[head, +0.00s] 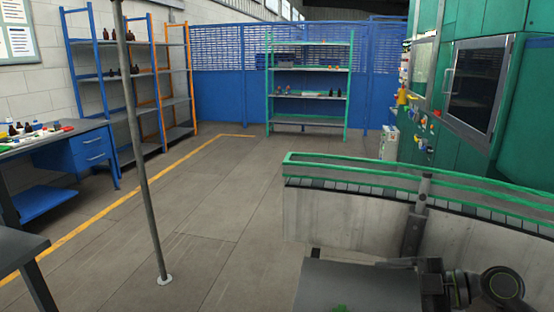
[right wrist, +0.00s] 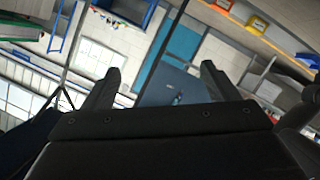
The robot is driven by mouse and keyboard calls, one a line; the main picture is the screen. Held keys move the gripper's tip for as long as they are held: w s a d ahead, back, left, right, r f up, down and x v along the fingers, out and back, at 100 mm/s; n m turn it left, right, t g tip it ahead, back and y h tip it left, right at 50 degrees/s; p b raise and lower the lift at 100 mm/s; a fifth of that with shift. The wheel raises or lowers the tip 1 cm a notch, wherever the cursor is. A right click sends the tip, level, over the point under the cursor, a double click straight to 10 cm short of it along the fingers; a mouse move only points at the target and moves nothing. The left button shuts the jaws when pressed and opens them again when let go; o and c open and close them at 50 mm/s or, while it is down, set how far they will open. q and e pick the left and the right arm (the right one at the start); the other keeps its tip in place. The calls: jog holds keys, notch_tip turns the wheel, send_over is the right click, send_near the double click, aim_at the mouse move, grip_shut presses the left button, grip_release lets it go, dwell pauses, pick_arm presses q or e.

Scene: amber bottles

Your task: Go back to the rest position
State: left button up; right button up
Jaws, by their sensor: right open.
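My right gripper (right wrist: 161,72) shows in the right wrist view with its two dark fingers apart and nothing between them. That view is strongly tilted, and the room appears at a slant behind the fingers. In the head view a part of my right arm (head: 475,288) shows at the bottom right; I cannot make out its jaws clearly there. My left gripper and left arm are in neither view.
A green-edged conveyor (head: 345,215) with pale sides stands close at the right. A thin grey pole (head: 143,150) stands left of centre. A blue-drawer workbench (head: 90,148) and shelves with dark bottles (head: 134,69) line the left. The middle floor (head: 220,220) is clear.

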jog(key=s+d+r+m+t+h, duration=0.2)
jog(key=d+r+m+t+h, duration=0.25)
jog(key=m+t, duration=0.9)
jog(key=s+d+f+m+g+h, duration=0.1)
jog(key=s+d+f+m+h, duration=0.25)
jog(key=f+h, duration=0.3)
jog(key=s+d+f+m+g+h, duration=0.1)
jog(key=s+d+f+m+h, duration=0.1)
jog(key=d+f+m+h, duration=0.4)
jog(key=s+a+f+n+g+y, duration=0.1)
jog(key=s+a+f+g, duration=0.2)
jog(key=s+f+g, duration=0.6)
jog(key=s+a+f+n+g+y, duration=0.1)
jog(key=s+a+f+g, duration=0.4)
jog(key=s, duration=0.8)
notch_tip(320, 180, down, 23)
jog(key=d+p, duration=0.2)
jog(key=d, duration=0.1)
jog(key=s+a+f+g+p, duration=0.1)
jog(key=s+f+p, duration=0.1)
jog(key=s+f, duration=1.2)
jog(key=shift+s+a+g+y, duration=0.25)
jog(key=shift+s+g+y, duration=0.1)
jog(key=shift+s, duration=0.3)
